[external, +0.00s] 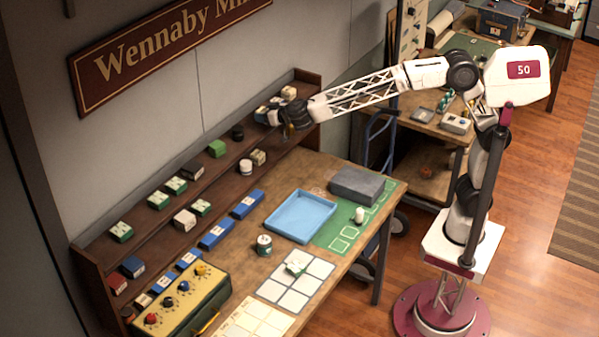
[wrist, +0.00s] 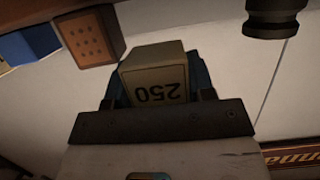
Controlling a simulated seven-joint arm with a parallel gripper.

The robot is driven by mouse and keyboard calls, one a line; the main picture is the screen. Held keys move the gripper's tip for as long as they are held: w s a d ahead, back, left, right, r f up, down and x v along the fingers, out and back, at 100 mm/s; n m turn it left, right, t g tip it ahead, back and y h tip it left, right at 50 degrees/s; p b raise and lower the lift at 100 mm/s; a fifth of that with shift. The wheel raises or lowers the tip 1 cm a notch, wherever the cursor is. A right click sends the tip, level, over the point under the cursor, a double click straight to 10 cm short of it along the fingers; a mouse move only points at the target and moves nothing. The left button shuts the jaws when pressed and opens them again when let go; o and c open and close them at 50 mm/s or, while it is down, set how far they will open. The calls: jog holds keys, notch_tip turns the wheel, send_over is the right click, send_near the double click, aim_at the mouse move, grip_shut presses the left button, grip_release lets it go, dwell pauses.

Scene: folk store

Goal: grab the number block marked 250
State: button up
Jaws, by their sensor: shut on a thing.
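The number block marked 250 (wrist: 157,88) is a tan block in the wrist view, its printed number upside down there. My gripper (wrist: 155,72) is shut on it, with a dark finger on each side. In the external view my gripper (external: 287,127) is at the far end of the wall shelf, beside several small blocks. It is too small there to pick out the held block clearly. I cannot tell whether the block still touches the shelf.
An orange-brown block (wrist: 90,38) and a blue one (wrist: 28,45) are close by in the wrist view, with a dark round object (wrist: 272,18) on the other side. Below the shelf, the workbench holds a blue tray (external: 301,217) and a grey box (external: 356,186).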

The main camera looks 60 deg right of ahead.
jog(key=s+d+r, duration=0.1)
jog(key=s+d, duration=0.4)
jog(key=s, duration=0.4)
jog(key=shift+s, duration=0.3)
jog(key=shift+d, duration=0.1)
jog(key=shift+d, duration=0.1)
dwell(0.5)
